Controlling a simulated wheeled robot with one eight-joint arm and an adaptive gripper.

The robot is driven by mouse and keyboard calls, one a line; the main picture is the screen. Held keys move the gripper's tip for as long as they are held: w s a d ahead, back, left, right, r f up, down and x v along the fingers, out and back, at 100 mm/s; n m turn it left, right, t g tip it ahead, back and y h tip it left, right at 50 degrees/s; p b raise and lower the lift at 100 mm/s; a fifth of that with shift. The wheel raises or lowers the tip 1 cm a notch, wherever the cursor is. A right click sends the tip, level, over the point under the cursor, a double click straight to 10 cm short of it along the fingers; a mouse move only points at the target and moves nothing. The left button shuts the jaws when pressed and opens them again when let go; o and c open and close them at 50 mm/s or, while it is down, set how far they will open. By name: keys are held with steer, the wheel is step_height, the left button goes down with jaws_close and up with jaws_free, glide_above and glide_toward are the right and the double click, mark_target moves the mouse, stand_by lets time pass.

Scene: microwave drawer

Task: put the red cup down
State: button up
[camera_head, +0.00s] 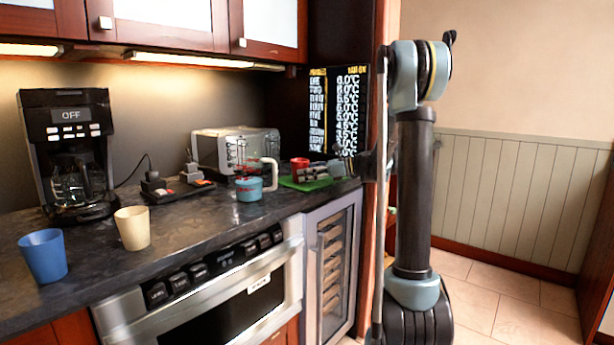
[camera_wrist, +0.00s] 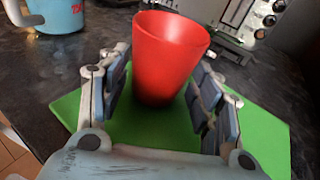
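The red cup (camera_wrist: 168,62) stands upright, mouth up, between the two fingers of my gripper (camera_wrist: 160,85) in the wrist view. In the head view the red cup (camera_head: 299,163) shows beyond my gripper (camera_head: 310,173), above the green mat (camera_head: 300,184) near the counter's right end. The gripper partly hides the cup there.
A teal mug (camera_head: 249,189) stands left of the mat; it also shows in the wrist view (camera_wrist: 58,14). A toaster (camera_head: 236,150) is behind. A cream cup (camera_head: 132,228), a blue cup (camera_head: 43,256) and a coffee maker (camera_head: 68,150) stand further left. A dark sign (camera_head: 337,110) stands behind the mat.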

stand_by(0.3)
steer(key=v, duration=1.2)
steer(key=s+f+n+h, duration=0.4)
steer(key=s+f+n, duration=0.1)
steer(key=s, duration=0.7)
steer(key=s+f+n+h, duration=0.4)
steer(key=s, duration=0.7)
steer(key=s+d+f+n+h, duration=0.3)
steer(key=s+d+f+n, duration=0.2)
steer(key=s+f, duration=0.2)
steer(key=s+d+f+n+h, duration=0.4)
steer(key=s+d+f+n, duration=0.1)
steer(key=s, duration=0.5)
steer(key=shift+d+f+n, duration=0.4)
steer(key=shift+d+f, duration=0.1)
steer(key=shift+f, duration=0.45)
steer(key=shift+s, duration=0.1)
steer(key=shift+c, duration=0.3)
